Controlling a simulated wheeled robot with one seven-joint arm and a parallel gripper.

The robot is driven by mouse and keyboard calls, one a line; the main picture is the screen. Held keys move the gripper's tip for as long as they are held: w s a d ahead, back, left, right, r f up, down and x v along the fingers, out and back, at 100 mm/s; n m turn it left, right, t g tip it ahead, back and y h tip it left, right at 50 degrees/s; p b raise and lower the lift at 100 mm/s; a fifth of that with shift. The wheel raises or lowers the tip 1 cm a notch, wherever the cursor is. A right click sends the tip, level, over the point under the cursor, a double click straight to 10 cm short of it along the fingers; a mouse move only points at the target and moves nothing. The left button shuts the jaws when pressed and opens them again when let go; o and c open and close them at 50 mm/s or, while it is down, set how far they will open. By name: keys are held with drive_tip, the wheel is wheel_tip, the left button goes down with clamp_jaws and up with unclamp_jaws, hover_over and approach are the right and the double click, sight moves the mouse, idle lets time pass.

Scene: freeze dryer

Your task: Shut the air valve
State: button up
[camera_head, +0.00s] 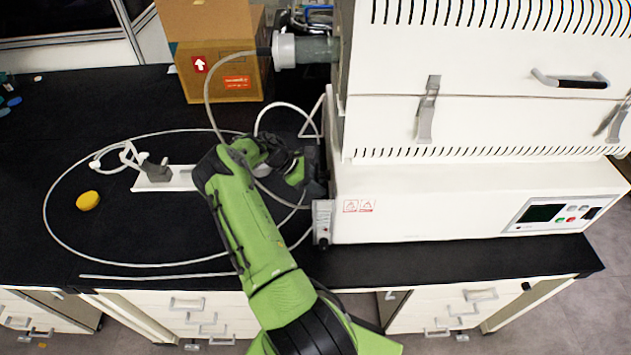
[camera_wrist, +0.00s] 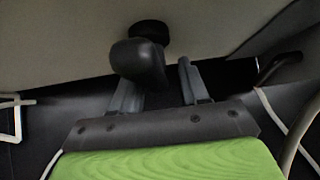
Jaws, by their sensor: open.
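The air valve, which I take to be the black knob (camera_wrist: 138,62) on a short dark stem, sticks out from the pale machine wall in the wrist view. My gripper (camera_wrist: 160,76) is open, with its two grey fingers apart. The knob overlaps the left finger in the picture, and the right finger is just to its right. I cannot tell whether either finger touches the knob. In the head view my gripper (camera_head: 312,178) is at the left side of the white freeze dryer (camera_head: 450,195), and it and my green arm hide the knob there.
A cardboard box (camera_head: 215,45) stands at the back left. A thin white hose (camera_head: 48,215) loops over the black bench (camera_head: 150,235) and passes near my arm. A white stand (camera_head: 165,180) with a grey clamp and a yellow object (camera_head: 88,200) lie to the left. The bench's front left is mostly clear.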

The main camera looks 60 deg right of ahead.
drive_tip(key=v, duration=1.5)
drive_tip(key=shift+w+r, duration=0.2)
drive_tip(key=shift+w, duration=0.1)
drive_tip(key=shift+a, duration=0.1)
